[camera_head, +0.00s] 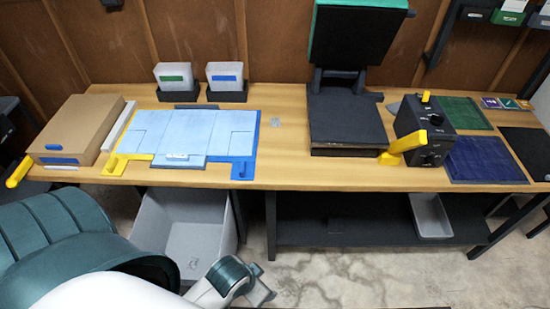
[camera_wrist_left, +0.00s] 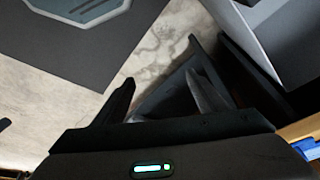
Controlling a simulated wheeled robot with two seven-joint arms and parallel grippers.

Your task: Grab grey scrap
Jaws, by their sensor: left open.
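A small flat grey scrap (camera_head: 276,122) lies on the wooden bench top, between the light blue mat and the black press. My left gripper (camera_head: 262,284) is low in front of the bench, over the floor and well below and apart from the scrap. In the left wrist view its two dark fingers (camera_wrist_left: 163,90) are spread apart with nothing between them. The scrap cannot be made out in the left wrist view. My right gripper is not in view.
The wooden bench (camera_head: 330,177) has a front edge above my gripper. A grey bin (camera_head: 185,238) stands below it. The black press (camera_head: 345,118) and a control box with a yellow lever (camera_head: 405,146) stand right of the scrap. The light blue mat (camera_head: 200,132) is left. Bare wood surrounds the scrap.

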